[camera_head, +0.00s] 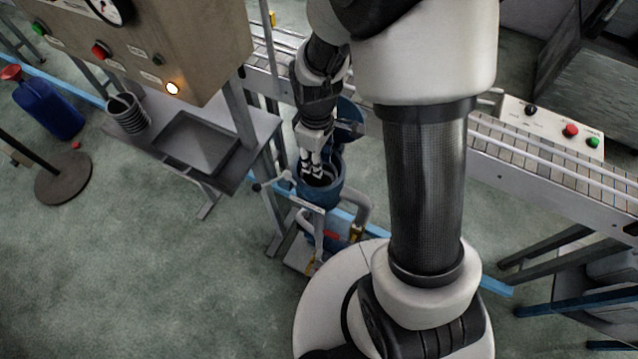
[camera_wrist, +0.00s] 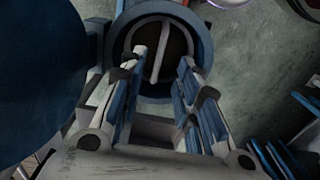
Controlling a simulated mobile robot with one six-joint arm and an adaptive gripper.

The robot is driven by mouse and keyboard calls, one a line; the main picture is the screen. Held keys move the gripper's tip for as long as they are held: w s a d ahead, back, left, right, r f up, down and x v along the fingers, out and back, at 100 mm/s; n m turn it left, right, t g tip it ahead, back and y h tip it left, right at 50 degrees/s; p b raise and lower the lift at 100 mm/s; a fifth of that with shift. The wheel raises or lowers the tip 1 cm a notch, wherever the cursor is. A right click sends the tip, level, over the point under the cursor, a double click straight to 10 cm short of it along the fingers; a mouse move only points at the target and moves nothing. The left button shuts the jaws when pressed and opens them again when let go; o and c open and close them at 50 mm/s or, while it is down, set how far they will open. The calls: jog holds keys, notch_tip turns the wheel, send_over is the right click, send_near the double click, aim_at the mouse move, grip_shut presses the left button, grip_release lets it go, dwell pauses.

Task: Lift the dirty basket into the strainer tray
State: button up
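The dirty basket (camera_wrist: 177,48) sits inside the round blue housing (camera_wrist: 205,42); its dark interior and a pale bar handle (camera_wrist: 158,48) across its top show in the wrist view. In the head view the housing (camera_head: 337,190) stands in front of the conveyor, and my gripper largely hides the basket. My gripper (camera_head: 312,172) points down over the housing opening. In the wrist view the gripper (camera_wrist: 165,72) is open, its fingers apart on either side of the handle's line; no contact shows. The strainer tray (camera_head: 238,152) is a shallow metal tray in the bench at left.
A ribbed metal basket (camera_head: 127,115) stands on the bench left of the tray. The housing's blue lid (camera_wrist: 40,70) is swung open beside it. A control box (camera_head: 150,40) overhangs the bench. Pipes (camera_head: 357,208) and the conveyor (camera_head: 540,165) lie close to the housing.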

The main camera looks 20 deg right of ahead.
aim_at(319, 181)
jog(key=f, duration=0.1)
jog(key=f+b, duration=0.1)
jog(key=f, duration=0.3)
jog(key=shift+d+b, duration=0.25)
jog(key=shift+b, duration=0.1)
jog(key=shift+s, duration=0.1)
jog(key=shift+c, duration=0.5)
grip_shut()
